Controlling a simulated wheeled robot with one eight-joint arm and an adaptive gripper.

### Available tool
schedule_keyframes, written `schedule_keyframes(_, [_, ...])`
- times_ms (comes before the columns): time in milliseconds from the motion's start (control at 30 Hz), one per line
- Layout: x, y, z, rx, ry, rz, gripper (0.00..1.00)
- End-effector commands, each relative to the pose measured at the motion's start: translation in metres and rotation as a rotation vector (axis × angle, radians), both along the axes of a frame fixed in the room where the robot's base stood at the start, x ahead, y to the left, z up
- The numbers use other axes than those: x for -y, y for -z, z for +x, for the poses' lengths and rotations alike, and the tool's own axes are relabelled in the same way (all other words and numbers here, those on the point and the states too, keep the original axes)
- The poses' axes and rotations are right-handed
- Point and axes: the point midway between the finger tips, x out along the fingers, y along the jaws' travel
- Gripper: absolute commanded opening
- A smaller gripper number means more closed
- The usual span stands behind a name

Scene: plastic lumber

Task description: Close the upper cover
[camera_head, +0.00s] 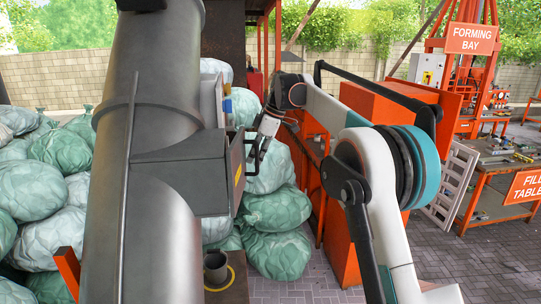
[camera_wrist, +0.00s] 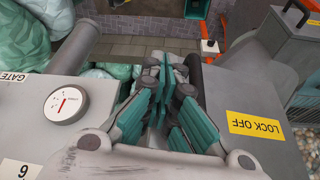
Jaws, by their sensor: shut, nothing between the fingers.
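A large grey machine cylinder (camera_head: 150,130) fills the left of the head view. A dark grey box (camera_head: 185,175) juts from its right side, with a yellow label on its end. My gripper (camera_head: 254,155) is just right of this box. In the wrist view my gripper (camera_wrist: 166,95) is shut and empty, its teal-padded fingers together. A grey panel with a gauge (camera_wrist: 66,105) lies left of the fingers, and a grey box marked LOCK OFF (camera_wrist: 255,124) lies right. I cannot tell which part is the upper cover, or whether the fingers touch anything.
Green and white sacks (camera_head: 275,215) are piled behind and below the machine. An orange cabinet (camera_head: 345,230) stands to the right beside my arm. A work table (camera_head: 500,165) is farther right. Paved floor (camera_head: 470,270) is clear at the lower right.

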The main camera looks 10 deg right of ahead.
Motion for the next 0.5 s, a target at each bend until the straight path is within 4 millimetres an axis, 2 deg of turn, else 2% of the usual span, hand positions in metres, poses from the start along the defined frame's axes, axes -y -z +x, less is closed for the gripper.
schedule_keyframes(200, [-0.027, -0.001, 0.009, 0.001, -0.101, 0.000, 0.00])
schedule_keyframes(500, [-0.043, 0.000, 0.013, 0.001, -0.096, 0.000, 0.00])
